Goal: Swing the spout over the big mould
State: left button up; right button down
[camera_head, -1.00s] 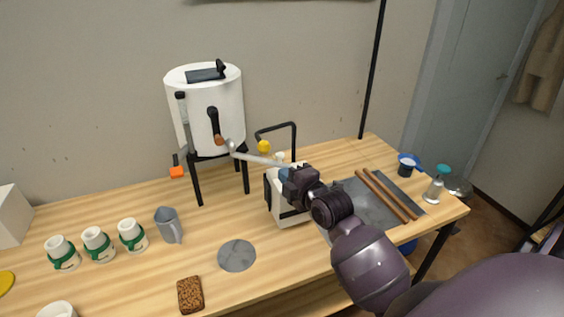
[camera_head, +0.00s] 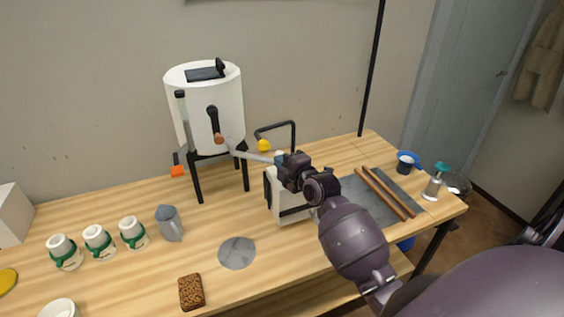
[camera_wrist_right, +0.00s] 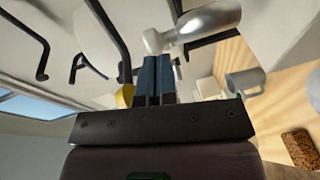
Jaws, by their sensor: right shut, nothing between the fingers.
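A white tank (camera_head: 207,110) stands on black legs at the back of the table. Its grey spout (camera_head: 250,156) points right and toward me, its end hidden behind my gripper. A white block with dark bands, seemingly the big mould (camera_head: 291,211), stands below the spout's end in the picture. I cannot tell whether the spout's end is exactly above it. My right gripper (camera_head: 280,160) is shut and empty, its blue fingertips at the spout's end. In the right wrist view the fingers (camera_wrist_right: 155,68) are together, close to the spout (camera_wrist_right: 207,20); contact is unclear. My left gripper is out of view.
Three small white moulds with green bands (camera_head: 98,241), a grey jug (camera_head: 168,223), a grey disc (camera_head: 237,254) and a brown sponge (camera_head: 191,292) are on the left and front. A black bent pipe with a yellow end (camera_head: 264,146) rises behind. Two wooden sticks (camera_head: 382,192) lie right.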

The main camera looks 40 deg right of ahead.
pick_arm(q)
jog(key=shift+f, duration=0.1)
pick_arm(e)
jog(key=shift+w+d+b, duration=0.2)
jog(key=shift+d+b, duration=0.1)
jog(key=shift+b, duration=0.3)
jog(key=shift+w+d+n+y+b, duration=0.15)
jog(key=shift+d+n+y+b, duration=0.3)
jog(key=shift+b, duration=0.25)
jog(key=shift+w+d+y+b, duration=0.15)
jog(key=shift+d+y+b, duration=0.1)
jog(key=shift+y+b, duration=0.1)
jog(key=shift+w+d, duration=0.3)
jog(key=shift+d, duration=0.1)
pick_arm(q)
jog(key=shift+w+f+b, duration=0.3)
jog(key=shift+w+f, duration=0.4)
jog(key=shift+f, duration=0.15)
pick_arm(e)
jog(key=shift+w+d, duration=0.1)
jog(key=shift+d, duration=0.15)
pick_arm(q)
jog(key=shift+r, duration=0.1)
